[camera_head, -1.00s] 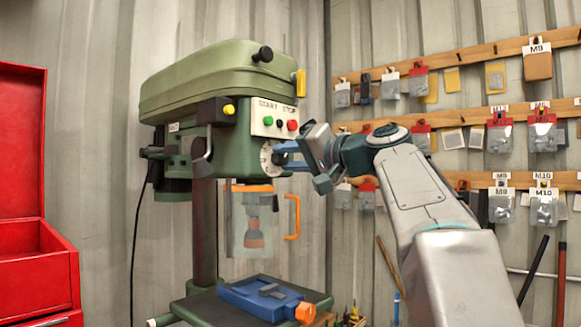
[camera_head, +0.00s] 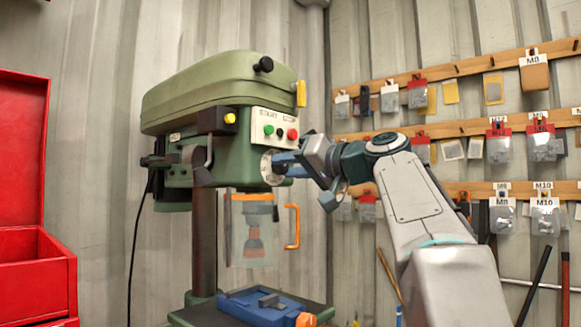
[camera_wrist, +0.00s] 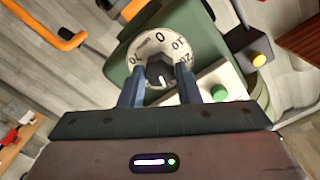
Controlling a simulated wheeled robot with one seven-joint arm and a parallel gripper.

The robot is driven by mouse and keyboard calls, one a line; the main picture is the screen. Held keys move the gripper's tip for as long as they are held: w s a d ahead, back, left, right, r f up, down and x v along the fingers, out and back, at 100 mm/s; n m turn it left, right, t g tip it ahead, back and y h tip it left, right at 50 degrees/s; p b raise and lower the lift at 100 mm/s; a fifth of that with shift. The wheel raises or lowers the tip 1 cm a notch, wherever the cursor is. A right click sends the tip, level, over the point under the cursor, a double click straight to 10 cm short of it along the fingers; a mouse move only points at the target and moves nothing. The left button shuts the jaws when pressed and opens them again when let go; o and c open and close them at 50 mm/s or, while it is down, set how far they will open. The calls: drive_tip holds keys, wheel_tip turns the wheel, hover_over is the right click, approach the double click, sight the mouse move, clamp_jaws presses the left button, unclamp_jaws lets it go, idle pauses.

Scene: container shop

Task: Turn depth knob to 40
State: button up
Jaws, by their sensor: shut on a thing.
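The green drill press (camera_head: 215,110) stands left of centre in the head view. Its white depth dial (camera_head: 267,168) is on the front, below the button panel. In the wrist view the dial (camera_wrist: 141,47) shows 0 at the top, with 10 and 20 to its right. The black depth knob (camera_wrist: 159,70) sits at the dial's centre, and its white mark points toward the bottom, away from the 0. The numbers on that side are hidden. My gripper (camera_wrist: 159,78) has its blue fingers on both sides of the knob and is shut on it; it also shows in the head view (camera_head: 284,164).
The panel (camera_head: 262,119) with green and red buttons is just above my fingers. A clear guard (camera_head: 238,230) with an orange handle (camera_head: 293,226) hangs below. A blue vise (camera_head: 262,309) sits on the press table. A red cabinet (camera_head: 25,150) stands left; parts packets hang on the right wall.

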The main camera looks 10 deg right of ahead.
drive_tip(key=o, duration=1)
drive_tip(key=shift+c, duration=0.2)
drive_tip(key=b+v, duration=0.1)
drive_tip(key=v, duration=1.3)
drive_tip(key=shift+w, duration=0.15)
